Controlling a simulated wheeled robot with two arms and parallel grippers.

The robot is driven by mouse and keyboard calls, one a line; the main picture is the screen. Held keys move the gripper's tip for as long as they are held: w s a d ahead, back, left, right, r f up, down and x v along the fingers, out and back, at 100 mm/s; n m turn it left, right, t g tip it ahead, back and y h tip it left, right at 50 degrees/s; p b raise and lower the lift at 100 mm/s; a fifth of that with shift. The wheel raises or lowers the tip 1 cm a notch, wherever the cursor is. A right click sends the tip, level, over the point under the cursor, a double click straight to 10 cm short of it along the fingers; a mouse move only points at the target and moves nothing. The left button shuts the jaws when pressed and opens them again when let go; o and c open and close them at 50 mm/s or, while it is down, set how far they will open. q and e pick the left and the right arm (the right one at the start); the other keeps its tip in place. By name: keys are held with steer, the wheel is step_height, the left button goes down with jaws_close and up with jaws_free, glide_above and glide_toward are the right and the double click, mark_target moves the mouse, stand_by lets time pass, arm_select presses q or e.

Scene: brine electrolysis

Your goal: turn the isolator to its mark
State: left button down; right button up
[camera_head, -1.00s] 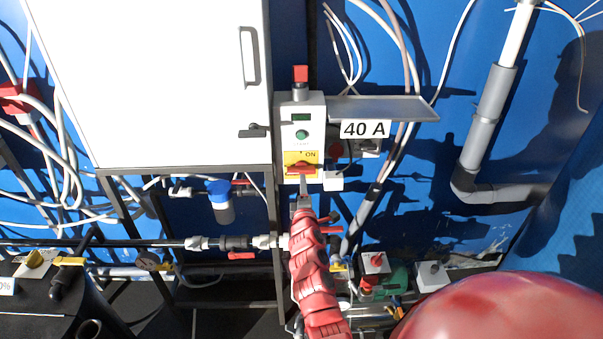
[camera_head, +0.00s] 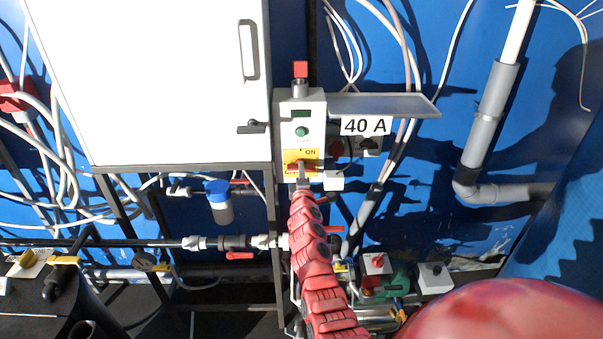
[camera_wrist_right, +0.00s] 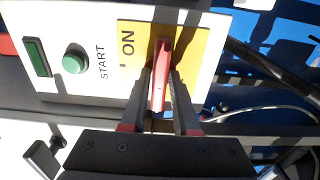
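The isolator's red handle (camera_wrist_right: 161,75) sits on a yellow plate (camera_wrist_right: 195,50) marked "ON", low on a grey-white control box (camera_head: 315,107). In the head view the handle lies crosswise, level, with the ON mark (camera_head: 310,152) above it to the right. My right gripper (camera_wrist_right: 162,80) is at the handle, its two dark fingers on either side of it. The fingertips are close to its sides; whether they press on it I cannot tell. In the head view my right gripper (camera_head: 303,177) partly hides the handle. My left gripper is not in view.
A green START button (camera_wrist_right: 75,60) and a small display (camera_wrist_right: 38,57) are on the same box. A shelf edge with a "40 A" sign (camera_head: 366,126) juts out at right. A white cabinet (camera_head: 170,80) stands at left. Pipes and valves run below.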

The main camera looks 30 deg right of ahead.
jaws_close()
steer(key=shift+m, duration=0.4)
steer(key=shift+f+m+b, duration=0.1)
steer(key=shift+m+b, duration=8.6)
steer(key=shift+b, duration=2.95)
